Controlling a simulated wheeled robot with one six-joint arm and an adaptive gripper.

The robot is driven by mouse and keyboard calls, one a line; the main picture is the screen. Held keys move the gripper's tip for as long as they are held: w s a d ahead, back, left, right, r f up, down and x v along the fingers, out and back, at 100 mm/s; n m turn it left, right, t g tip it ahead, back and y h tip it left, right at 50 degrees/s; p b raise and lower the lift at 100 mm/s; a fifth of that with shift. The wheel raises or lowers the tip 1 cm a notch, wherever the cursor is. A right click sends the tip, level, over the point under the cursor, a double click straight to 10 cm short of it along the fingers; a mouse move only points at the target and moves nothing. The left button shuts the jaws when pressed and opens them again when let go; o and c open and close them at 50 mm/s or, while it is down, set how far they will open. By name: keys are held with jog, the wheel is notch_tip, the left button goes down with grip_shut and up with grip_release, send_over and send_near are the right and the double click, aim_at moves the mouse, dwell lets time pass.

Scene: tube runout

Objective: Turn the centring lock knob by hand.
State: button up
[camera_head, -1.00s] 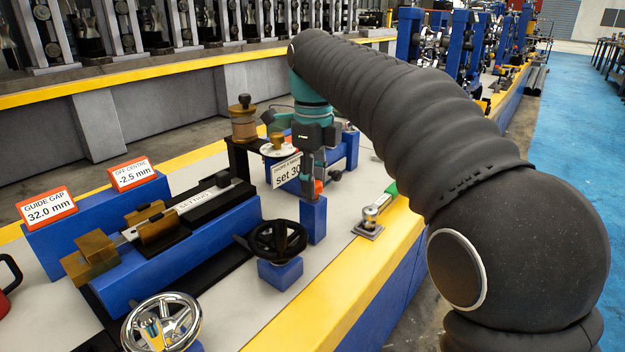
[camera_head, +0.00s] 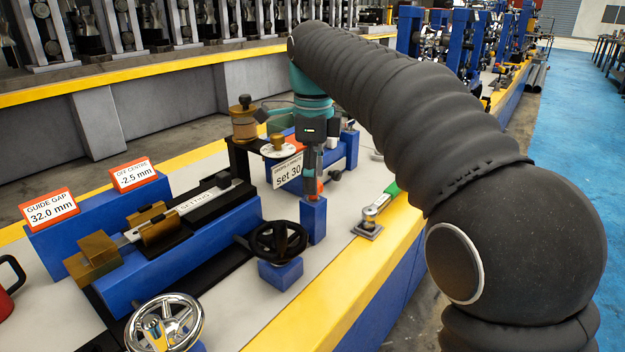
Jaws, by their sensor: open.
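A small red-orange knob (camera_head: 319,187) sits on top of a blue post (camera_head: 313,220) near the front of the bench; I take it as the centring lock knob, but no label on it can be read. My gripper (camera_head: 311,180) points down at the top of this post, and its fingers partly hide the knob. It is open; whether the fingers touch the knob cannot be told. A black handwheel (camera_head: 277,240) stands to the left of the post, and a chrome handwheel (camera_head: 163,325) is nearer the camera.
Displays read guide gap 32.0 mm (camera_head: 50,210) and off centre -2.5 mm (camera_head: 133,174). A "set 30" card (camera_head: 287,171) stands behind my gripper. Brass guide blocks (camera_head: 160,228) are on the left.

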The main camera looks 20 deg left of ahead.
jog(key=shift+r, duration=2.25)
jog(key=shift+d, duration=0.1)
